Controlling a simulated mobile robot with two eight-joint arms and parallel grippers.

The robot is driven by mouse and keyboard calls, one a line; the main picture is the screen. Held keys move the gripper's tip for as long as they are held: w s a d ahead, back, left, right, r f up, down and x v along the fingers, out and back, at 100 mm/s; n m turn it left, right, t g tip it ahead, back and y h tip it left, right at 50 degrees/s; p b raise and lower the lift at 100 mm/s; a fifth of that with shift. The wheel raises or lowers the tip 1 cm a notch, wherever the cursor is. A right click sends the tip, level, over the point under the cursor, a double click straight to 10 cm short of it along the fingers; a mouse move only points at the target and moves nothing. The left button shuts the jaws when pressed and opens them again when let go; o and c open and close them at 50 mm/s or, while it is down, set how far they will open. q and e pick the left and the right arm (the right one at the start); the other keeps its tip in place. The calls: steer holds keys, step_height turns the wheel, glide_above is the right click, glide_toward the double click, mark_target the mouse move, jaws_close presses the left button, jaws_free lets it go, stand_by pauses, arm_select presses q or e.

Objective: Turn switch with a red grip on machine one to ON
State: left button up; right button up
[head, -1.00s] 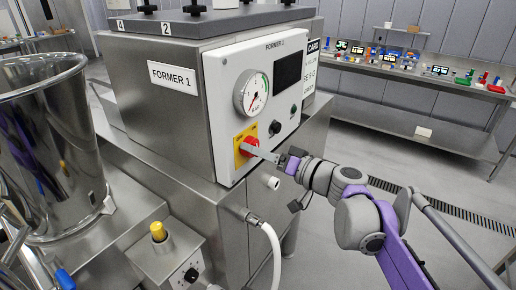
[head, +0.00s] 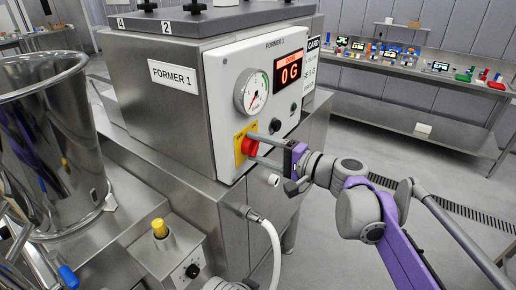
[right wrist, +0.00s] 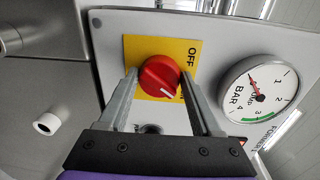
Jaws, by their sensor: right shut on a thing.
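The red grip of the switch (head: 250,145) sits on a yellow plate on the front panel of the machine labelled FORMER 1 (head: 173,77). My right gripper (head: 255,149) is shut on this grip from the front. In the right wrist view one finger lies on each side of the red grip (right wrist: 158,72). Its white mark points to the lower right of that picture, towards lettering mostly hidden by a finger; OFF shows above it on the yellow plate (right wrist: 190,50). The panel display (head: 290,73) is lit red and reads 0 G. My left gripper is not in view.
A round pressure gauge (head: 251,92) and a black knob (head: 275,125) are close to the switch. A steel vessel (head: 50,150) stands at left. A box with a yellow button (head: 159,228) and a white hose (head: 268,235) are below. A bench (head: 430,92) stands behind.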

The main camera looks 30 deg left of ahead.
steer(key=shift+m, duration=0.9)
steer(key=o, duration=1.4)
steer(key=shift+c, duration=0.2)
steer(key=shift+d, duration=0.1)
steer(key=d+b, duration=0.1)
steer(key=d, duration=0.9)
steer(key=shift+s+d+r, duration=0.3)
steer(key=shift+s+r, duration=0.1)
